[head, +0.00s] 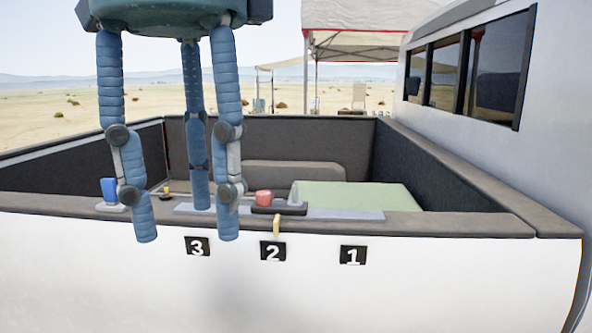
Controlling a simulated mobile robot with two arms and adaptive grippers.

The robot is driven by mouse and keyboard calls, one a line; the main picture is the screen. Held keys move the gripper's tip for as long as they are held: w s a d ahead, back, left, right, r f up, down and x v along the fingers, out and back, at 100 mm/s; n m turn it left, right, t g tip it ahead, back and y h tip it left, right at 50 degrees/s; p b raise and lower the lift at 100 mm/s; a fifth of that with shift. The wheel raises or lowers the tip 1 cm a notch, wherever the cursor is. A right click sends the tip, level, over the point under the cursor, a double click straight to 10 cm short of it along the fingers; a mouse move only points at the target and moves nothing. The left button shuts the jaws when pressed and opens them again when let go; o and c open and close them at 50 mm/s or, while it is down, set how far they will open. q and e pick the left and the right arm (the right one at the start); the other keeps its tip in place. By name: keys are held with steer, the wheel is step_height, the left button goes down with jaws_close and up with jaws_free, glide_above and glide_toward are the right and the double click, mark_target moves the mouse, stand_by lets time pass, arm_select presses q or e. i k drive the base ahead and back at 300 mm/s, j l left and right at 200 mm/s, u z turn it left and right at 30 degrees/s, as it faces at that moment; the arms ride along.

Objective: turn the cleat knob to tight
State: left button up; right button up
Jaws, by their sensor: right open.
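A red knob (263,197) sits on a dark base on the truck bed's side rail, above label 2; it looks like the cleat knob. A yellow strip (276,225) hangs below the base. My right gripper (187,222), with three blue segmented fingers, comes down from the top. It is open and empty, to the left of the red knob and apart from it in the picture. Its fingers hide part of the rail around label 3. The knob's turn setting is too small to tell. My left gripper is not in view.
A blue block-like part (109,190) stands on a pale base on the rail at left, with a small yellow-topped part (166,188) beside it. A light grey plate (345,214) lies along the rail. A green panel (355,196) is inside the bed. The rail's right end is clear.

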mark_target(264, 198)
steer(key=i, duration=1.05)
